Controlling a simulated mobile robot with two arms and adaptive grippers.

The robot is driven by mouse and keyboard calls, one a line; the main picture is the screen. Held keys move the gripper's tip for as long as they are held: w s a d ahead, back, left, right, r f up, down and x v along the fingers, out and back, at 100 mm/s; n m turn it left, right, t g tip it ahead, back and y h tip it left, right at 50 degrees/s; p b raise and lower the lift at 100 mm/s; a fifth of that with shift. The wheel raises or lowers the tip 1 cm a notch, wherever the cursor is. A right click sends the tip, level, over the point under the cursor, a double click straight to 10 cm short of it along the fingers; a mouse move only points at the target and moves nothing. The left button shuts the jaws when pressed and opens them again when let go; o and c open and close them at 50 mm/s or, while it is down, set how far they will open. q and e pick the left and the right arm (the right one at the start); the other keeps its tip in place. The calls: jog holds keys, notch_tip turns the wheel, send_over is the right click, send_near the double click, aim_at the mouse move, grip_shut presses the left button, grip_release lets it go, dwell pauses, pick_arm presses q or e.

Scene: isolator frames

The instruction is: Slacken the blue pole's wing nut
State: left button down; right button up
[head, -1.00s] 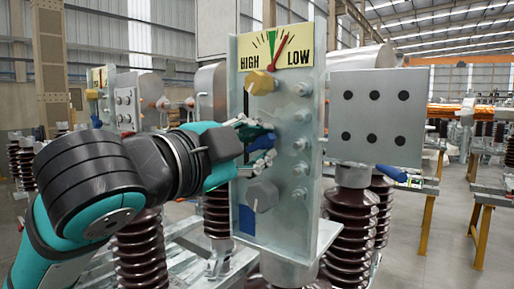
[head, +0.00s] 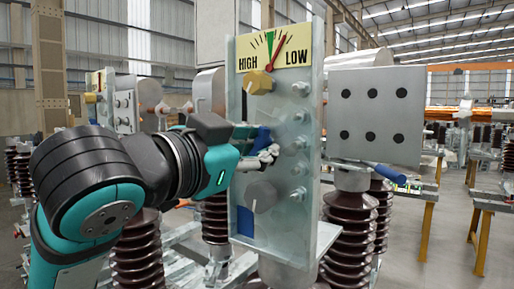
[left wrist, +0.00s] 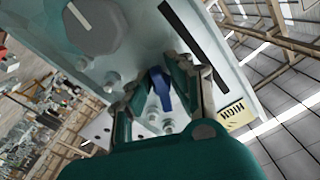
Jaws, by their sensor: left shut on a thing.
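The blue wing nut (head: 263,138) sits midway up the grey upright panel (head: 312,205) in the head view. It also shows between my fingers in the left wrist view (left wrist: 160,88). My left gripper (head: 266,152) reaches in from the left and is shut on the blue wing nut, one finger on each side. Part of the nut is hidden by the fingers. A blue marking (head: 246,221) shows low on the panel. My right gripper is not in view.
A yellow knob (head: 259,82) is above my gripper and a grey knob (head: 261,196) is below it. A HIGH-LOW gauge (head: 275,50) tops the panel. Bolts (head: 299,169) line the right side. A grey box (head: 375,115) stands to the right.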

pick_arm(q)
jog(key=shift+f, duration=0.15)
jog(key=c, duration=1.3)
grip_release()
jog(key=v, duration=1.2)
